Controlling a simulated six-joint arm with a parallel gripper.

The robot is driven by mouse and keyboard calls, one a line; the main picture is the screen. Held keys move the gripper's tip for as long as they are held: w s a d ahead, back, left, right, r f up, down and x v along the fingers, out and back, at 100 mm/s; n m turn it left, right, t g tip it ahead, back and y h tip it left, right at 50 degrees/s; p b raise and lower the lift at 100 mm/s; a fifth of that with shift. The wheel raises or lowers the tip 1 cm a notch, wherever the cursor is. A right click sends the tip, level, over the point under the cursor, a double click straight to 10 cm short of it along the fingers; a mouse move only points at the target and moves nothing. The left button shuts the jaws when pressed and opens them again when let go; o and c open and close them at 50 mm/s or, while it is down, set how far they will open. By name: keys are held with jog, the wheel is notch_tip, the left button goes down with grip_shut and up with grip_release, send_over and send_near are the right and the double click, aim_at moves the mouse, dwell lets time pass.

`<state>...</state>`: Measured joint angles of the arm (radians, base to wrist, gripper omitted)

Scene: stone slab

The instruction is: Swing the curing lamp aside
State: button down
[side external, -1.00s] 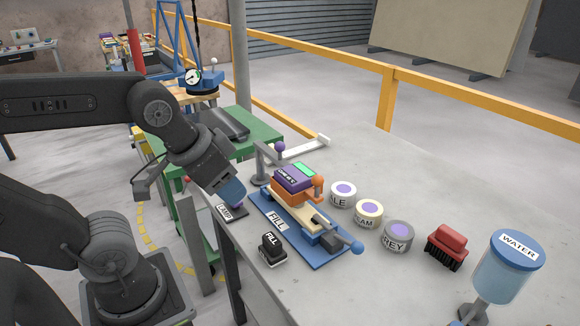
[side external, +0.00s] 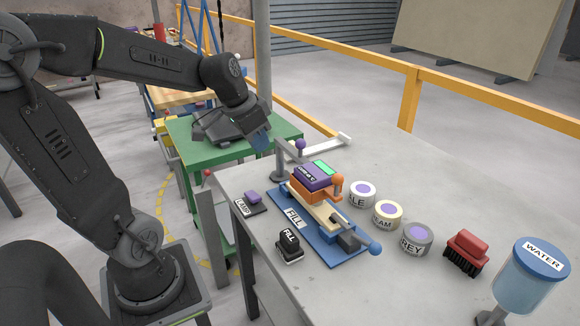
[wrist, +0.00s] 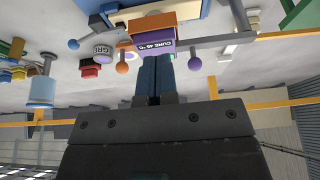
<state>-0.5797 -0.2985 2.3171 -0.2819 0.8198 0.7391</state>
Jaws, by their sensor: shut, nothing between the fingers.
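The curing lamp appears to be the purple head (side external: 312,176) marked CURE, with a green top, joined by a grey arm to a post (side external: 279,168) at the slab's back left. It sits over an orange part (side external: 312,191) on the blue FILL fixture (side external: 325,244). A purple knob (side external: 300,144) stands near the arm; it also shows in the wrist view (wrist: 195,63). My gripper (side external: 266,150) is shut and empty, with blue fingers just left of the post, apart from the knob. In the wrist view its shut fingers (wrist: 157,62) overlap the purple head (wrist: 167,42); contact cannot be told.
A LAMP switch (side external: 252,203) with a purple button and a FILL switch (side external: 290,245) lie at the left. Several tubs, including a grey one (side external: 416,239), a red brush (side external: 466,252) and a water container (side external: 530,275) stand right. A white bracket (side external: 330,147) lies behind.

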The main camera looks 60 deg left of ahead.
aim_at(299, 155)
jog(key=shift+f, duration=0.15)
jog(key=shift+w+f, duration=1.3)
jog(key=shift+f, duration=0.2)
jog(key=shift+w+f, duration=1.25)
jog(key=shift+f, duration=0.3)
jog(key=shift+w+f, duration=1.3)
jog(key=shift+f, duration=0.2)
